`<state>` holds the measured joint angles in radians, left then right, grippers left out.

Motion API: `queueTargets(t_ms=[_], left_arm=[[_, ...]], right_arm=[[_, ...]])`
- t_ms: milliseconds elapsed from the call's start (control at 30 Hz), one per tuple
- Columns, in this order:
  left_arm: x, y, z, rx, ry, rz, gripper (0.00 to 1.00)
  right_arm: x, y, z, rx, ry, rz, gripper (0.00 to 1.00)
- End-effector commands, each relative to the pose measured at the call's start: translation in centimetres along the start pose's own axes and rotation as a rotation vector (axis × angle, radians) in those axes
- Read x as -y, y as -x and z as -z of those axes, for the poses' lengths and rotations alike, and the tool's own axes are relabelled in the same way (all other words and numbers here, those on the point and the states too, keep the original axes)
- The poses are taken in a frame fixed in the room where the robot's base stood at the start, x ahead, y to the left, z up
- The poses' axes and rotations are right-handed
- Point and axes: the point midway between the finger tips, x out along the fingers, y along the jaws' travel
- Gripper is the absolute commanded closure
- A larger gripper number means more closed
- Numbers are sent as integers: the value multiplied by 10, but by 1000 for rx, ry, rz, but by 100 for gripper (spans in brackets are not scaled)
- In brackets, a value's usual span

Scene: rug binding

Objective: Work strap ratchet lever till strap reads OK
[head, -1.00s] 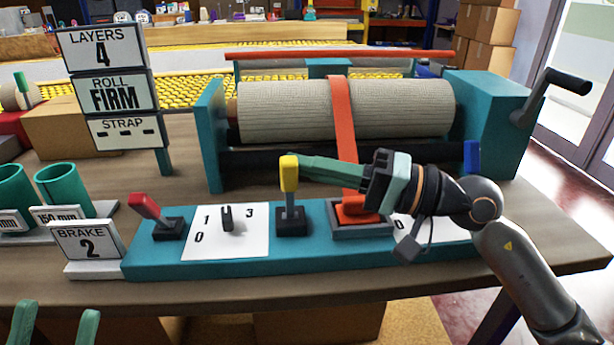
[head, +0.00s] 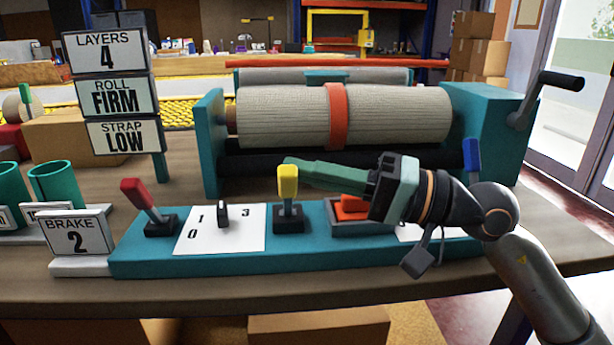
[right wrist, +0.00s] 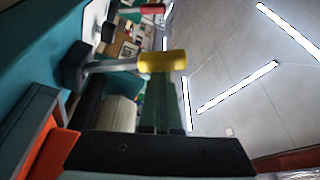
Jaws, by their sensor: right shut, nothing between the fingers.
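The strap sign (head: 124,137) reads LOW. The orange strap (head: 337,118) runs around the pale roll (head: 275,120). On the teal panel (head: 140,262) stands a yellow-topped lever (head: 288,182); no name label shows on it. Its yellow grip also shows in the right wrist view (right wrist: 163,61), just beyond the fingertips. My right gripper (head: 290,162) is shut and empty, its tips at the grip's upper end. I cannot tell whether they touch it. The orange block (head: 350,207) in its grey frame is partly hidden by my right gripper. My left gripper is out of view.
A red lever (head: 134,194) and a black knob (head: 222,212) on a numbered plate stand left of the yellow lever. A brake sign (head: 78,238) reads 2. A blue lever (head: 472,155) and a crank (head: 540,100) are at the right. Green cups (head: 53,185) stand far left.

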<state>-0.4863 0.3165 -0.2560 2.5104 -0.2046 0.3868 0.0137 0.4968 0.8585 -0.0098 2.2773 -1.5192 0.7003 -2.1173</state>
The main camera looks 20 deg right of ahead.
Motion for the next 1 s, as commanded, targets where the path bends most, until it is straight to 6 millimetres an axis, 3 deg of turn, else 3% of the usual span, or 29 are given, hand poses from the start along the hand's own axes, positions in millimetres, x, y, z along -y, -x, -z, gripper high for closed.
queueTargets(t_ms=[533, 1000], left_arm=[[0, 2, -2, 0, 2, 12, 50], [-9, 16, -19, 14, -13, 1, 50]], right_arm=[[-4, 6, -7, 19, -9, -7, 100], [-4, 69, -2, 6, -6, -3, 100]])
